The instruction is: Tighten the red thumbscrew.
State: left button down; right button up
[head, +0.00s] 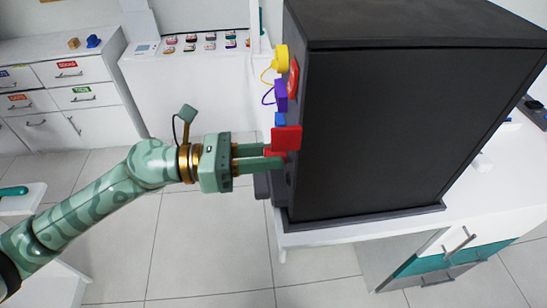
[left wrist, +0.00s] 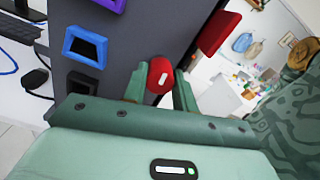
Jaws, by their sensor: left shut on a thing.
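The red thumbscrew (left wrist: 161,73) is a round red knob with a white mark on its face, in the left wrist view. It sits at the grey face of the dark cabinet (head: 400,130). My left gripper (head: 277,157) reaches in from the left in the head view, one finger on each side of the knob, and is shut on it. In the head view a little red (head: 273,153) shows between the fingertips; the rest of the knob is hidden there. My left gripper also shows in the left wrist view (left wrist: 161,86). My right gripper is not in view.
A red block-like part (head: 287,138) sticks out close above the fingertips. A blue square-framed opening (left wrist: 86,46), a purple plug (head: 281,95) and a yellow part (head: 281,58) with cables are on the same face. A white counter with drawers (head: 70,75) stands behind left.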

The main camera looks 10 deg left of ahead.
pick_arm(q)
jog(key=shift+f+m+b, duration=0.15)
jog(key=shift+m+b, duration=2.8)
jog(key=shift+m, duration=0.45)
jog(key=shift+m+b, duration=0.3)
jog(key=shift+m, duration=0.2)
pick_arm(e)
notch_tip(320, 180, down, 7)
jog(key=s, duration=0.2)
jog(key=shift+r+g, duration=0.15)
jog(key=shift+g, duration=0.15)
pick_arm(q)
jog(key=shift+r, duration=0.2)
jog(key=c, duration=0.8)
grip_release()
jog(key=b+v, duration=0.8)
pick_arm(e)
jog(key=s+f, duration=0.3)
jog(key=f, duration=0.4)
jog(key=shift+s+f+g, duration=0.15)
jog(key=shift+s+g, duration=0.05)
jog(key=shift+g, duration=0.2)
